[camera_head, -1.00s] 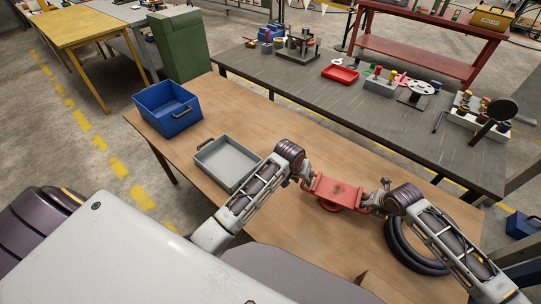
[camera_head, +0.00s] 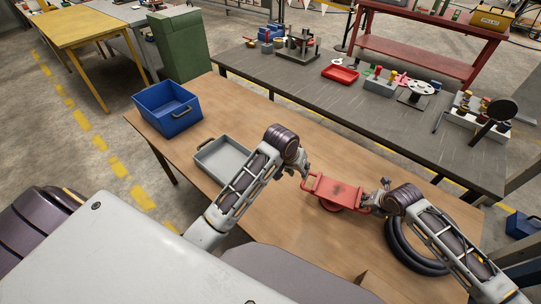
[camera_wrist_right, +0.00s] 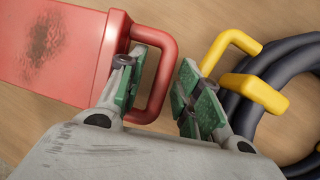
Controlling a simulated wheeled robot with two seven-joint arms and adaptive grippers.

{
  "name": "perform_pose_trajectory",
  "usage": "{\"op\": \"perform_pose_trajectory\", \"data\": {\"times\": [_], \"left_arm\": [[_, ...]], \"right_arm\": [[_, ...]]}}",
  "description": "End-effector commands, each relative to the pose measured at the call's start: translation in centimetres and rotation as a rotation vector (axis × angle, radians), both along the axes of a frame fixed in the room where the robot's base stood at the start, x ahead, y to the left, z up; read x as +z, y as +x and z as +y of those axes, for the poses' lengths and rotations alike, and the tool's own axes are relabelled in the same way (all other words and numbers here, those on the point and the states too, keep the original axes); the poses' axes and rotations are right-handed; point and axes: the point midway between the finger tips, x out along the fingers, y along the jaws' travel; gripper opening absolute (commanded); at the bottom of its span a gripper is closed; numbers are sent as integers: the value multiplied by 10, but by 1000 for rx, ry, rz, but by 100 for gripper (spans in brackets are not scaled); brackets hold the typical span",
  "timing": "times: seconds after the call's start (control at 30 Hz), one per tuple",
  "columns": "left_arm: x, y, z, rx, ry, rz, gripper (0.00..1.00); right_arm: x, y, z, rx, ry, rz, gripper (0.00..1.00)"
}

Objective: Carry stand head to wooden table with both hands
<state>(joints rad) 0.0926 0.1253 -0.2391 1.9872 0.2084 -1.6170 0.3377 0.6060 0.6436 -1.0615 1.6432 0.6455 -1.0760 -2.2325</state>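The stand head (camera_head: 338,188) is a red block with a loop handle at each end, on or just over the wooden table (camera_head: 245,115). My right gripper (camera_head: 383,190) is at its right handle. In the right wrist view the handle (camera_wrist_right: 168,72) lies between the open, green-padded fingers of the right gripper (camera_wrist_right: 160,92), with a gap to the outer finger. The red body (camera_wrist_right: 50,45) has a dark worn patch. My left gripper (camera_head: 304,172) is just beyond the left handle (camera_head: 308,183), seemingly apart from it. Its fingers are too small to read.
A coiled black hose (camera_head: 402,245) lies right of the stand head, close to my right arm; yellow parts (camera_wrist_right: 255,90) show beside it. A grey tray (camera_head: 222,152) and a blue bin (camera_head: 168,105) stand left. A dark workbench (camera_head: 330,92) with parts lies beyond.

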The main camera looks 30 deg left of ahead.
Motion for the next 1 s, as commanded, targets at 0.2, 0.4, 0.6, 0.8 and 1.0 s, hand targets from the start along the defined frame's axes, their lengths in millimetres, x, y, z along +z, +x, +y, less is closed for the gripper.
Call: {"op": "perform_pose_trajectory", "data": {"times": [0.2, 0.4, 0.6, 0.8, 1.0], "left_arm": [[0, 0, 0, 0, 0, 0, 34], [0, 0, 0, 0, 0, 0, 34], [0, 0, 0, 0, 0, 0, 34], [0, 0, 0, 0, 0, 0, 34], [0, 0, 0, 0, 0, 0, 34]], "right_arm": [[0, 0, 0, 0, 0, 0, 34], [2, -1, -1, 0, 0, 0, 34], [11, -4, -3, 0, 0, -2, 34], [28, -11, -6, 1, 0, -2, 34], [48, -19, -10, 0, 0, -2, 34]]}}
